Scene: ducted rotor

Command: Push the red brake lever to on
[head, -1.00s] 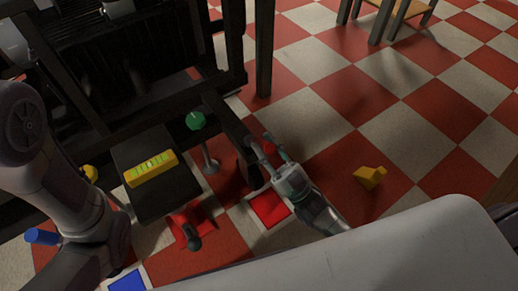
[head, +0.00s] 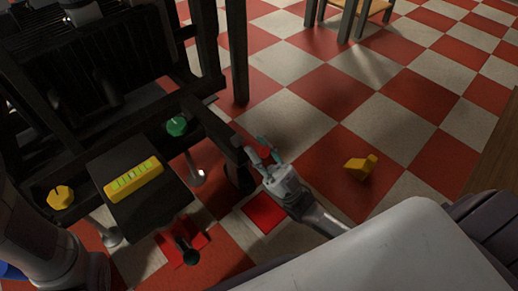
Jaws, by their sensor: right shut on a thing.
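My right gripper (head: 263,154) is at the centre of the head view, beside the right end of a dark frame beam. A small red piece (head: 264,153) shows between its fingers. It may be the end of the red brake lever, but most of it is hidden. The gripper looks closed around this piece. Further left and lower, a red base (head: 170,250) carries a short dark-knobbed handle (head: 187,253); I cannot tell whether this is the brake lever. My left arm shows at the lower left edge, its gripper out of view.
A green knob (head: 176,125) stands on a metal stalk. A yellow level-like bar (head: 134,180) lies on a dark panel (head: 155,208), with a yellow knob (head: 60,197) to its left. A yellow block (head: 361,167) lies on the open checkered floor at right. A bright red square (head: 264,213) lies below my gripper.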

